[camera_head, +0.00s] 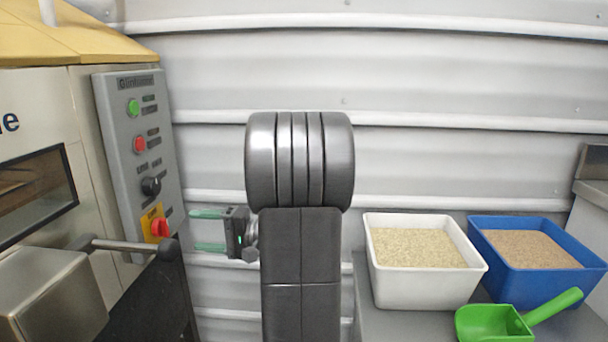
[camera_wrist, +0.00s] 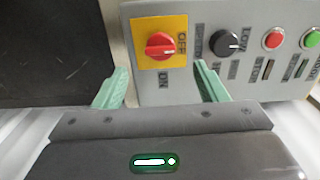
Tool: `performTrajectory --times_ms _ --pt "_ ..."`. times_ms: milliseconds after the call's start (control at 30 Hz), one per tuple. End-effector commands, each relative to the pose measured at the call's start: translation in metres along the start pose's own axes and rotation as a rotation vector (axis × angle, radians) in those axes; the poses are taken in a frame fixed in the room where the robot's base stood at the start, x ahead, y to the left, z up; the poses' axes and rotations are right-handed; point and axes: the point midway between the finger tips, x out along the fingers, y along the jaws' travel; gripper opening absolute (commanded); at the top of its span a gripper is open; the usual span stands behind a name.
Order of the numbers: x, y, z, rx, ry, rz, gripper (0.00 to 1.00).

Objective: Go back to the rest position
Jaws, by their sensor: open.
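My gripper (camera_head: 208,231) shows in the head view left of my dark arm, with its green fingers pointing left toward the control panel (camera_head: 128,185). The fingers are apart with nothing between them. In the wrist view my gripper (camera_wrist: 160,88) is open, and the red rotary switch (camera_wrist: 160,46) on its yellow plate appears beyond the gap between the fingers. The same red switch (camera_head: 160,228) is low on the panel in the head view. I cannot tell exactly how far the fingertips are from the panel.
A metal lever (camera_head: 130,245) sticks out below the panel. A white bin (camera_head: 425,290) and a blue bin (camera_head: 520,285) of grainy material stand at the right, with a green scoop (camera_head: 490,325) in front. A corrugated wall (camera_head: 430,85) closes off the back.

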Motion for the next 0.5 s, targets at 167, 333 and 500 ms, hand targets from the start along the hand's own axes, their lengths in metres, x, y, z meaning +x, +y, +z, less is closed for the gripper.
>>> performTrajectory --times_ms 167,333,500 --pt "-0.032 -0.002 -0.001 0.001 0.004 0.001 0.66" --pt "-0.047 0.002 0.000 0.000 -0.003 0.001 0.66" --pt "-0.017 0.003 0.001 -0.002 -0.005 0.001 0.66"
